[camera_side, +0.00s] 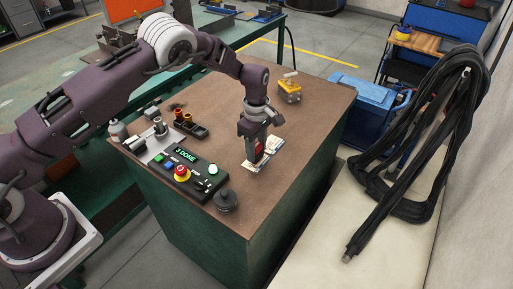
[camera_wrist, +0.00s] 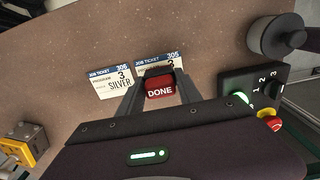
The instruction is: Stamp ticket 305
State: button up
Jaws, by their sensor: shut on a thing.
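My gripper (camera_side: 259,148) points down over the brown tabletop and is shut on a red stamp (camera_wrist: 159,88) with DONE in white on it. The stamp also shows as a red block in the side view (camera_side: 260,151). Job ticket 305 (camera_wrist: 158,62), white with a dark blue header, lies under and just beyond the stamp, which hides its lower part. Job ticket 306 (camera_wrist: 111,84), reading 3 SILVER, lies to its left. I cannot tell whether the stamp touches ticket 305.
A black control box (camera_side: 186,170) with a green display and a red emergency button stands left of my gripper. A dark round object (camera_side: 226,200) sits near the front edge. A yellow device (camera_side: 289,91) stands at the back. The tabletop's right part is clear.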

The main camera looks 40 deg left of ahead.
jog(key=shift+f, duration=0.55)
dwell(0.9)
jog(key=shift+r, duration=3.55)
